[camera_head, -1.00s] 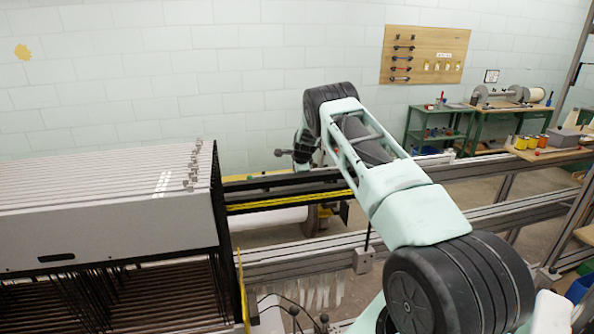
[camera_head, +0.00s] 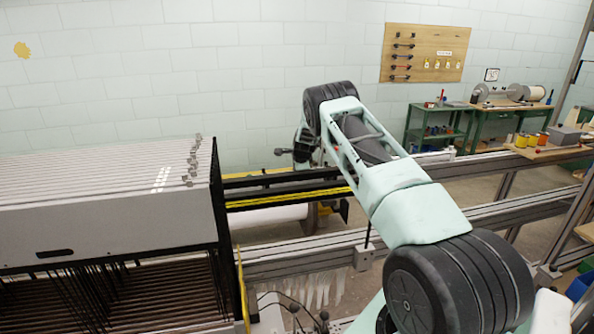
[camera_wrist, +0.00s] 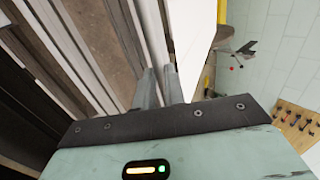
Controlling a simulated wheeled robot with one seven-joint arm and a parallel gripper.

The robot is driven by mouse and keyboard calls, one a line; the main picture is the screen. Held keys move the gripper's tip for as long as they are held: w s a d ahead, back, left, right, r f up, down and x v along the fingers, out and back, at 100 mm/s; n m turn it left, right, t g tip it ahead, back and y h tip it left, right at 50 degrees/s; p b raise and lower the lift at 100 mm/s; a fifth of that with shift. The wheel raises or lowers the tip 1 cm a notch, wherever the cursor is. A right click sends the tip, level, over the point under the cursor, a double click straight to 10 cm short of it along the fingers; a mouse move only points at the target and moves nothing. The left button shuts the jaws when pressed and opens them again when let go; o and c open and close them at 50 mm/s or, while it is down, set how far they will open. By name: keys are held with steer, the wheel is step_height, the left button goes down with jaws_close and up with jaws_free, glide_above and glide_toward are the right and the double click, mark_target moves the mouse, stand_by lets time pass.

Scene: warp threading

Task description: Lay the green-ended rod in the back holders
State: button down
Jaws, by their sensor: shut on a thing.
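My gripper (camera_head: 286,152) is at the end of my arm, above the rear rails of the loom. It is small there and partly hidden by my wrist. In the wrist view its two grey fingers (camera_wrist: 160,88) are close together and point away past a long white surface. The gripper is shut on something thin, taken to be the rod. I cannot make out the rod or its green ends in either view. The back holders cannot be told apart; the black rail with a yellow strip (camera_head: 290,196) runs below my gripper.
The grey loom frames (camera_head: 110,215) stand close at the left, with small metal hooks on top. A pegboard (camera_head: 425,54), a green table (camera_head: 440,112) and a bench with coloured spools (camera_head: 530,140) are at the right.

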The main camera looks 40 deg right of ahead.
steer(key=c, duration=1.4)
jaws_free()
steer(key=shift+r, duration=0.1)
steer(key=b+v, duration=0.5)
steer(key=v, duration=1.2)
steer(key=shift+s+r, duration=0.1)
